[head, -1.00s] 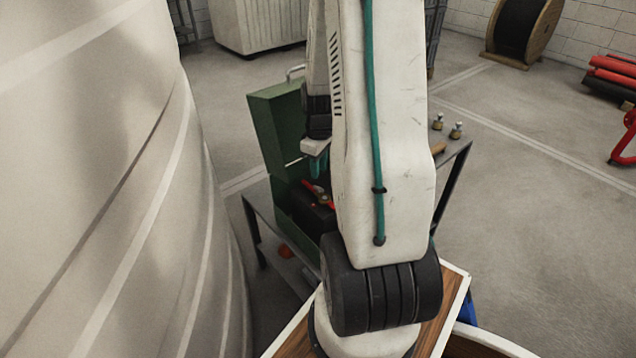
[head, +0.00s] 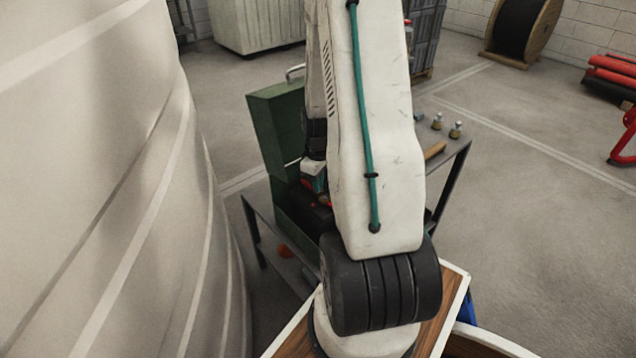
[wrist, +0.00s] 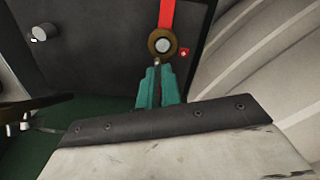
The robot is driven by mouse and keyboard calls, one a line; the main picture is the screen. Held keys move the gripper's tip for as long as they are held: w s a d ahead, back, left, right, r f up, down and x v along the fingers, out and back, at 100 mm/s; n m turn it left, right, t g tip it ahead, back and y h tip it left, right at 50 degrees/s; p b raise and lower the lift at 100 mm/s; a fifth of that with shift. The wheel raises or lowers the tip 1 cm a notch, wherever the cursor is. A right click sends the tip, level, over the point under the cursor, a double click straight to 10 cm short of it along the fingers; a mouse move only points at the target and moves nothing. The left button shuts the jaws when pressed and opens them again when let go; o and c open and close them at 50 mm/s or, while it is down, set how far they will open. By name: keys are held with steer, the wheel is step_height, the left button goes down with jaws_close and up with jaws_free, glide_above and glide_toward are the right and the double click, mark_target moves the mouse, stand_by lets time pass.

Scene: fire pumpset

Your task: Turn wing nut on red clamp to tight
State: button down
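In the wrist view the red clamp (wrist: 167,14) shows as a red bar on a dark surface, ending at a round brass-coloured wing nut (wrist: 153,44) with a grey centre. One small brass part of the nut points down towards my gripper (wrist: 158,68). The two teal fingers are close together, with a narrow dark gap between them. Their tips are at the nut's lower edge; whether they grip it is not clear. In the head view my gripper (head: 318,184) is low at the open green toolbox (head: 275,120), and only a bit of red clamp (head: 324,200) shows beside it.
A grey round knob (wrist: 45,32) stands out from the dark surface at the left of the wrist view. A large pale ribbed tank (head: 110,180) fills the left of the head view. Small brass fittings (head: 455,130) stand on the cart's right side.

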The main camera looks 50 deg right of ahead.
steer(key=shift+m, duration=0.3)
steer(key=m, duration=0.4)
steer(key=shift+m, duration=0.3)
steer(key=m, duration=1)
steer(key=shift+m, duration=0.4)
steer(key=m, duration=0.4)
steer(key=shift+m, duration=0.3)
steer(key=c, duration=1.6)
jaws_free()
